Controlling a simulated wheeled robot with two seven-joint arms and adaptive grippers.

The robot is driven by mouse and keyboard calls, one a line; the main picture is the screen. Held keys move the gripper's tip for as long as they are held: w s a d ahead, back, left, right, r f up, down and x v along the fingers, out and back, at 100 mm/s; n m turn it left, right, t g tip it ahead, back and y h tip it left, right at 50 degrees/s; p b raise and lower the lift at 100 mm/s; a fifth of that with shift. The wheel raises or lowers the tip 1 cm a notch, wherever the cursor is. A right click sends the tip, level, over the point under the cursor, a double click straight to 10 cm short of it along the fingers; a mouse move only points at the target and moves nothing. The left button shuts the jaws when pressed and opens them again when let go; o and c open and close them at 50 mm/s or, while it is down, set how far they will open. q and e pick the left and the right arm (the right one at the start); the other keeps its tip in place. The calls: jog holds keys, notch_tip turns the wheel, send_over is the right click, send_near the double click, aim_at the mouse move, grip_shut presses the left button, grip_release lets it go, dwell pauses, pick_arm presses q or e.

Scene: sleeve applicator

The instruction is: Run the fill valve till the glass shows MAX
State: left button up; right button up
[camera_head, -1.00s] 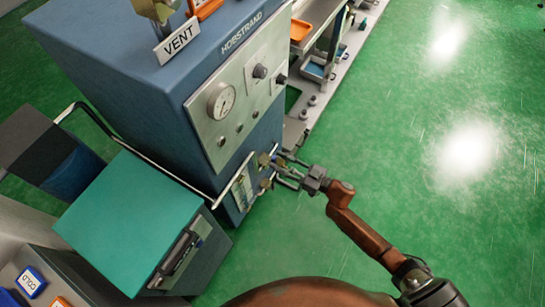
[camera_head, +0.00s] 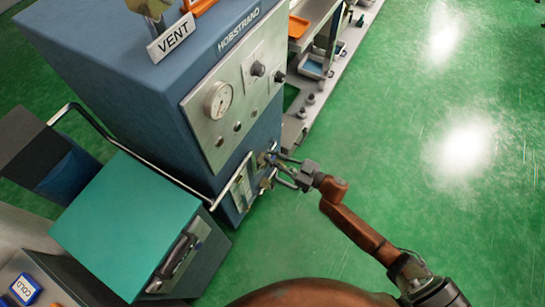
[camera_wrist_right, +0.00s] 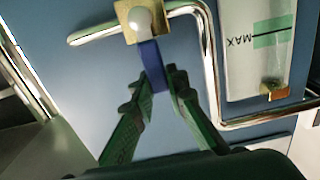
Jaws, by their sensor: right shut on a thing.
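The fill valve is a brass body with a rounded pale knob (camera_wrist_right: 140,20) and a blue lever (camera_wrist_right: 150,54) on chrome pipe. My right gripper (camera_wrist_right: 162,76) is shut on the blue lever, with a finger on either side of its lower end. In the head view my right gripper (camera_head: 275,169) reaches the lower front of the blue machine. The glass (camera_wrist_right: 257,65) stands right of the valve in the wrist view, with a MAX mark and a green band. I cannot make out a liquid level in it. My left gripper is out of view.
The machine's metal panel (camera_head: 196,106) carries a gauge (camera_head: 218,99) and knobs above the valve. A chrome pipe (camera_wrist_right: 209,70) runs between valve and glass. A teal-topped cabinet (camera_head: 125,225) stands at the left. The green floor (camera_head: 420,130) at the right is clear.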

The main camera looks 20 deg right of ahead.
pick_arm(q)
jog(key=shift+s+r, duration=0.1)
pick_arm(e)
grip_shut()
jog(key=shift+d, duration=0.1)
jog(key=shift+w+r+m+p, duration=0.1)
jog(key=shift+m+p, duration=0.2)
jog(key=shift+p, duration=0.1)
jog(key=shift+w+d, duration=0.1)
jog(key=shift+d, duration=0.05)
pick_arm(q)
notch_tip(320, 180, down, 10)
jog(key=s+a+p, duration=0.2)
jog(key=p, duration=0.1)
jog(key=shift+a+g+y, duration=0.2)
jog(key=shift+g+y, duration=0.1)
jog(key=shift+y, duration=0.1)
pick_arm(e)
jog(key=shift+w+d+f+m, duration=0.45)
jog(key=shift+d+m, duration=0.15)
jog(key=shift+m, duration=0.75)
jog(key=shift+w+d+f+m, duration=0.35)
jog(key=shift+d+m, duration=0.2)
jog(key=shift+m, duration=0.85)
jog(key=shift+w+d+f+m, duration=0.35)
jog(key=shift+w+d+m, duration=0.2)
jog(key=shift+m, duration=0.8)
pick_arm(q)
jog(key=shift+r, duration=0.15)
